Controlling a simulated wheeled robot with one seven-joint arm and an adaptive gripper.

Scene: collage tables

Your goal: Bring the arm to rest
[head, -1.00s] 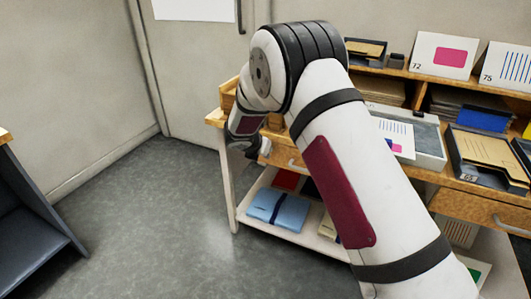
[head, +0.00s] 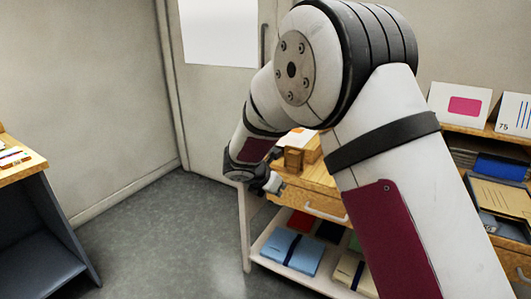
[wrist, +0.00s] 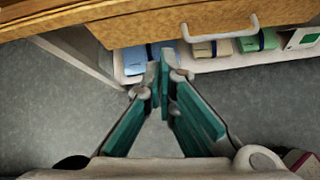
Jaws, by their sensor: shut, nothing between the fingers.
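My gripper (wrist: 163,68) is shut and empty in the wrist view, its teal fingers meeting at the tips. It points toward the lower front of the wooden collage table, over the grey floor. In the head view my gripper (head: 272,184) shows small at the end of my bent arm, in front of the table's left end. My arm's large white links cover much of the table in that view. The fingers look clear of the table and hold nothing.
The wooden table (head: 318,178) has a drawer with a pale handle (wrist: 238,30). A lower shelf holds a blue folded bundle (head: 292,252) and other bundles. A dark cabinet (head: 40,225) stands at left. Open floor (head: 165,240) lies between. A door (head: 215,100) is behind.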

